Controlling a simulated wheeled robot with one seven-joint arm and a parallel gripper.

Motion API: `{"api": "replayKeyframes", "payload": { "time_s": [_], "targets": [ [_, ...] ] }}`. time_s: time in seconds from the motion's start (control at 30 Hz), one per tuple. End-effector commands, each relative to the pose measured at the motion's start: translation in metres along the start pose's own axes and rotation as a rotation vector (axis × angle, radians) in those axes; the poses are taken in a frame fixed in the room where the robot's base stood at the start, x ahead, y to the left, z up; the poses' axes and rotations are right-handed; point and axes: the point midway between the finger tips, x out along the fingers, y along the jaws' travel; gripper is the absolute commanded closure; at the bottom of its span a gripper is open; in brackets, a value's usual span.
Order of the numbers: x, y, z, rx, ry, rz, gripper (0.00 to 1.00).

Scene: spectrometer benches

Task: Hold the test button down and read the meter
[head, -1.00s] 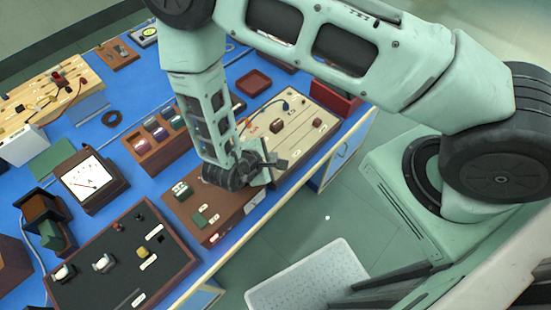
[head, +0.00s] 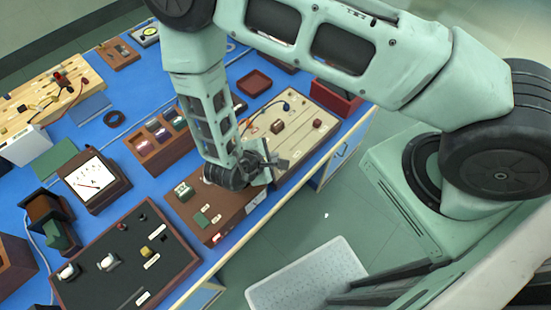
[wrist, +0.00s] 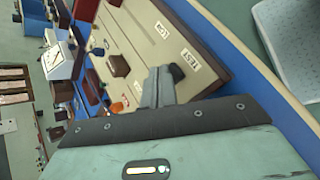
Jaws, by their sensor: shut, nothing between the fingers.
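My gripper (head: 281,163) is shut, with nothing between its fingers. In the head view it is low over the near left end of a beige panel (head: 318,138). In the wrist view my shut fingers (wrist: 158,82) point at the same beige panel (wrist: 136,32), beside a small white label (wrist: 191,58) whose lettering is hard to read. I see no test button clearly; my fingers may cover it. I cannot tell whether they touch the panel. A meter (head: 90,175) with a white face and dark case stands at the left in the head view. Its reading is too small to make out.
A brown box (head: 211,209) with green parts lies under my wrist. A black panel (head: 125,278) with knobs is at the lower left. A brown rack (head: 152,153) stands beyond the brown box. A white perforated tray (head: 310,277) lies beyond the bench edge.

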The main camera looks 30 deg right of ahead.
Motion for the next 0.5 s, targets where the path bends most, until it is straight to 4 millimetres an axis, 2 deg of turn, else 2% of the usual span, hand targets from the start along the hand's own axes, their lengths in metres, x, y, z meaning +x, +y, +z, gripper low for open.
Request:
{"api": "replayKeyframes", "payload": {
  "time_s": [0.5],
  "targets": [
    [-0.035,0.025,0.026,0.0,0.0,0.0,1.0]
  ]
}}
